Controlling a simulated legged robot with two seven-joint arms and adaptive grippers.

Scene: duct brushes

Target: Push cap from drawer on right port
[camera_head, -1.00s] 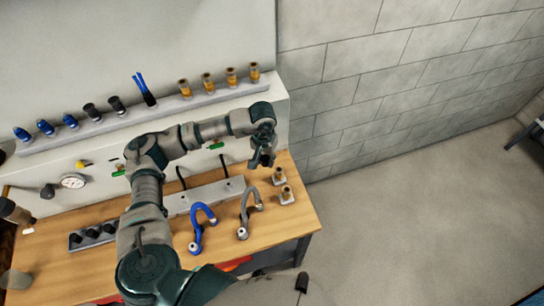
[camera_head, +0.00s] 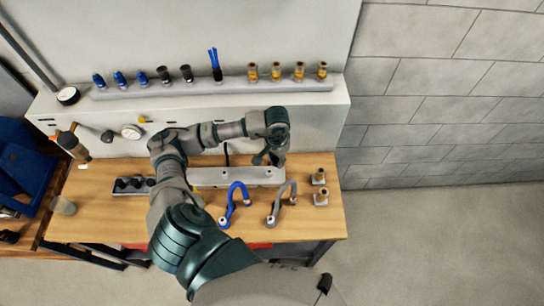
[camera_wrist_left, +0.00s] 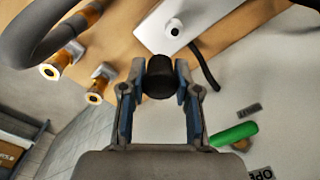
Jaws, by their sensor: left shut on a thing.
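My left gripper (camera_head: 267,158) is shut on a black cap (camera_wrist_left: 159,77), which sits between its two fingertips in the wrist view. In the head view the gripper is in front of the wall panel, over the right part of a grey bar (camera_head: 208,178) on the workbench. The wrist view shows an end of a grey block (camera_wrist_left: 192,18) with a round port (camera_wrist_left: 173,28) beyond the cap; the cap looks apart from it. A dark tray (camera_head: 134,186) with black caps lies on the left of the bench. My right gripper is not in view.
A blue hose (camera_head: 229,208) and a grey hose (camera_head: 280,207) stand in front of the bar, with brass fittings (camera_head: 320,177) to their right. A green handle (camera_wrist_left: 233,134) shows on the panel. A shelf (camera_head: 205,88) above holds several brushes and fittings.

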